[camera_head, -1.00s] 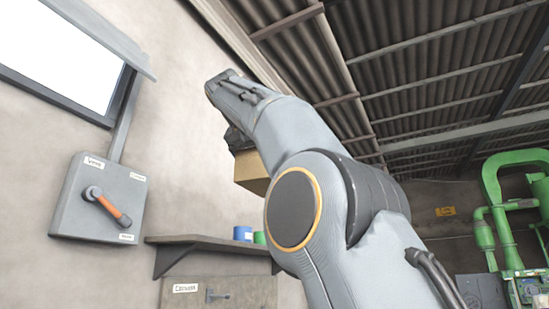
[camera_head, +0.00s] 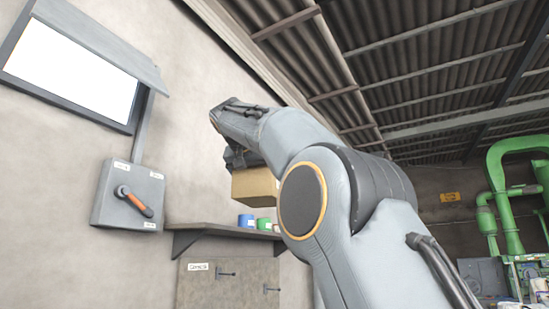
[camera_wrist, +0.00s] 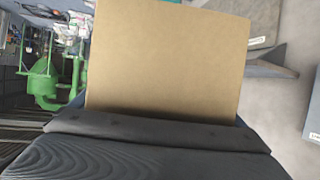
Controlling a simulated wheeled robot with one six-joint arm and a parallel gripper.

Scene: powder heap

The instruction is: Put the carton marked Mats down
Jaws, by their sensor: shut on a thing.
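A plain brown carton (camera_head: 254,186) hangs below my gripper (camera_head: 238,160) in the head view, up in the air in front of the wall. In the wrist view the carton (camera_wrist: 168,60) fills the middle, pressed against the dark edge of my gripper (camera_wrist: 160,128). My gripper is shut on it. No Mats label shows on the faces in view. The fingertips are mostly hidden by the carton and my arm.
A wall shelf (camera_head: 215,229) bears a blue can (camera_head: 245,221), a green can (camera_head: 264,224) and another can partly hidden. Below is a labelled cabinet (camera_head: 228,285). A grey switch box (camera_head: 130,196) with an orange handle is at left. Green machinery (camera_head: 505,200) stands far right.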

